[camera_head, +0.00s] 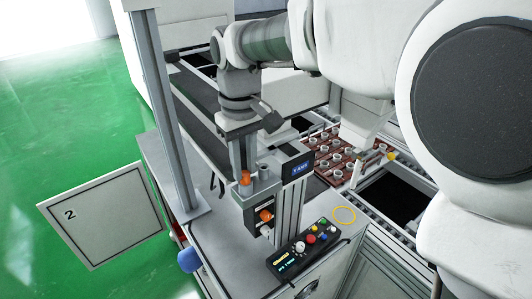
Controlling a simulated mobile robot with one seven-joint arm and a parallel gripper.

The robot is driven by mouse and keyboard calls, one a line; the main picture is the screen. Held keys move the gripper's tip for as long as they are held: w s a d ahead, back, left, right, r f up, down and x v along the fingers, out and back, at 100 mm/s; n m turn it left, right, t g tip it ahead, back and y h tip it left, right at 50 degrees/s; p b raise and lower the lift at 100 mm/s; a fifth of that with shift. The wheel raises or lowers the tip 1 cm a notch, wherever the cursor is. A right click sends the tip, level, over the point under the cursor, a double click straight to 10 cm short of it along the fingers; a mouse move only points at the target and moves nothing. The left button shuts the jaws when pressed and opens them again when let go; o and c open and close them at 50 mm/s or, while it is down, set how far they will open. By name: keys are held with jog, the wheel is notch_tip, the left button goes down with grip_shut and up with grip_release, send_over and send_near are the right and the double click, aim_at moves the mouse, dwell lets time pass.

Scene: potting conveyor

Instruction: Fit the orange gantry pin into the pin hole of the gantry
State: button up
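My gripper (243,165) points down over the small grey holder (257,193) on the gantry post (290,205). An orange pin (244,178) stands upright at the holder's top left, right under my fingertips. I cannot tell whether the fingers touch it or are closed around it. A grey cylinder (262,169) stands beside it on the right. Another orange part (265,215) shows on the holder's front, lower down. The pin hole cannot be made out.
A dark box with a blue label (299,170) sits right of the holder. A control panel with coloured buttons (308,246) lies on the grey bench (225,243) in front. A brown tray of pots (337,172) lies behind right. A tall metal post (166,110) stands left.

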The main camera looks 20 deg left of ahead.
aim_at(245, 173)
grip_shut()
jog(key=shift+r, duration=0.1)
jog(key=shift+r+p, duration=1.8)
jog(key=shift+r, duration=0.1)
jog(key=shift+r, duration=0.15)
jog(key=shift+r+p, duration=1.35)
jog(key=shift+p, duration=0.1)
jog(key=shift+w, duration=0.15)
